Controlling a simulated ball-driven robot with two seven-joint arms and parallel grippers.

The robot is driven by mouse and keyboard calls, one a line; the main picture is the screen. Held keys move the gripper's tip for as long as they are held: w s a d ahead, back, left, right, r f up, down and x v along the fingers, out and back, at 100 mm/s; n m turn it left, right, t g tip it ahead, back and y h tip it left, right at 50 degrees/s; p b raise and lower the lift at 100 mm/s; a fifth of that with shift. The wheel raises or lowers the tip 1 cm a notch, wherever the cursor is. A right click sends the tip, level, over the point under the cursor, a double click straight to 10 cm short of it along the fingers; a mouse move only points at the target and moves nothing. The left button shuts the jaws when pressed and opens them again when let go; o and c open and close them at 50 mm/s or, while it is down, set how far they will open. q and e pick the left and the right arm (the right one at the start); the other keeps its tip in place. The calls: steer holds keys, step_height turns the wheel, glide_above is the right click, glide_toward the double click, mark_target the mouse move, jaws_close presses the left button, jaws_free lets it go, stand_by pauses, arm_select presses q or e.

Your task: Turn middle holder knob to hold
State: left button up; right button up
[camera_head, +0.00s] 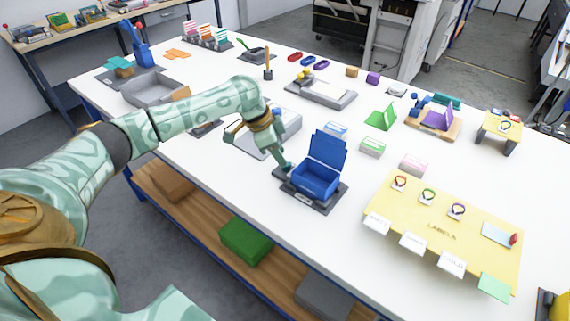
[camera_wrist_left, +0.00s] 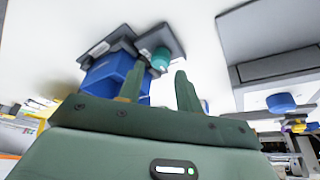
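Whether these carry the holder knob is too small to tell. My left gripper (camera_head: 284,168) is beside an open blue box (camera_head: 316,180), left of the board. In the left wrist view its two fingers (camera_wrist_left: 159,90) are apart, with nothing seen between them. A teal round part (camera_wrist_left: 161,58) shows beyond them. My right gripper is not seen.
The blue box stands on a dark plate (camera_head: 333,200) between my left gripper and the board. Pink (camera_head: 413,165) and green-white (camera_head: 372,148) blocks stand behind. Bare white tabletop lies at the front.

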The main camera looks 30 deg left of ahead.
arm_select(q)
steer(key=x, duration=0.3)
steer(key=shift+w+d+f+b, duration=0.1)
steer(key=shift+f+b, duration=0.2)
steer(key=shift+b, duration=0.1)
steer(key=shift+c, duration=0.3)
steer(key=c, duration=0.6)
steer(key=shift+c, duration=0.2)
